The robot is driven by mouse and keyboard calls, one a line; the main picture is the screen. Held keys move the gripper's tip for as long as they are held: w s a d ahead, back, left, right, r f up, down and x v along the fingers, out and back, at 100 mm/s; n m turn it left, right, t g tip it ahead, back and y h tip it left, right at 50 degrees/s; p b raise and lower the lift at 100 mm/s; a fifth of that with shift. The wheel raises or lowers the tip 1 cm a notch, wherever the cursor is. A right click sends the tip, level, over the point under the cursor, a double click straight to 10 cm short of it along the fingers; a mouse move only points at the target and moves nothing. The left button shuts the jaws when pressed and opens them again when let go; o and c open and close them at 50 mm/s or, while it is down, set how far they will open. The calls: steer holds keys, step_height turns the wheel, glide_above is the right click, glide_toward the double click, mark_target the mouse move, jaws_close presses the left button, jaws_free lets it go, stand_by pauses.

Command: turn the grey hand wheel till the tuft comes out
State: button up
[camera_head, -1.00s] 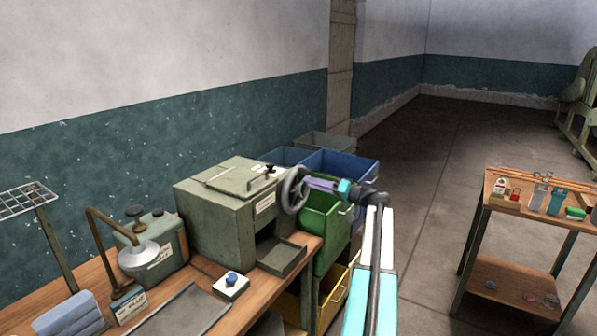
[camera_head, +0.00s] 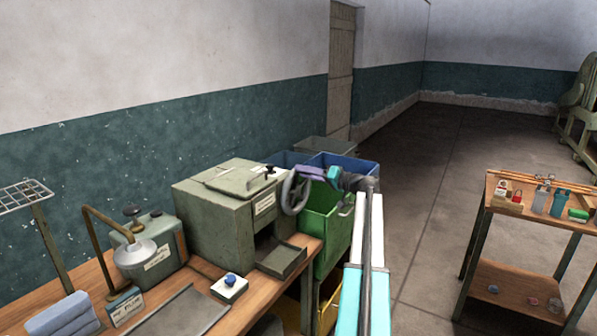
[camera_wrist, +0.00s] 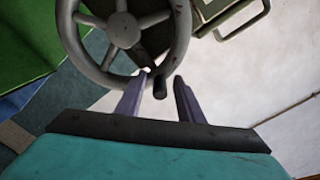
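The grey hand wheel (camera_head: 288,193) is on the right side of a grey-green box machine (camera_head: 218,222). In the wrist view the wheel (camera_wrist: 122,30) shows its spokes, hub and a dark handle (camera_wrist: 160,88). My gripper (camera_head: 304,173) is at the wheel's upper right rim. Its two purple fingers (camera_wrist: 162,78) stand apart, one on each side of the handle, with a visible gap on both sides. The tray (camera_head: 283,262) below the machine's front opening looks empty. No tuft is visible; the inside of the opening is dark.
A blue-buttoned box (camera_head: 230,287), a green canister (camera_head: 160,250) and a lamp (camera_head: 135,252) share the wooden bench. Green (camera_head: 322,232) and blue (camera_head: 352,172) bins stand right of the machine, close to my arm. A loaded cart (camera_head: 520,215) stands right; floor between is clear.

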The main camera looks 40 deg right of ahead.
steer(key=shift+c, duration=0.2)
jaws_close()
steer(key=shift+w+d+f+b, duration=0.15)
steer(key=shift+d+b, duration=0.3)
steer(key=shift+d, duration=0.15)
steer(key=shift+w+d+f+b, duration=0.15)
steer(key=shift+d+b, duration=0.35)
steer(key=shift+d, duration=0.05)
steer(key=shift+w+d+f+b, duration=0.15)
steer(key=shift+d+b, duration=0.3)
steer(key=shift+d, duration=0.15)
steer(key=shift+w+d+f+b, duration=0.2)
steer(key=shift+d+f+b, duration=0.35)
steer(key=shift+d+b, duration=0.25)
steer(key=shift+w+d+f+b, duration=0.15)
steer(key=shift+d+f+b, duration=0.4)
steer(key=shift+d+b, duration=0.2)
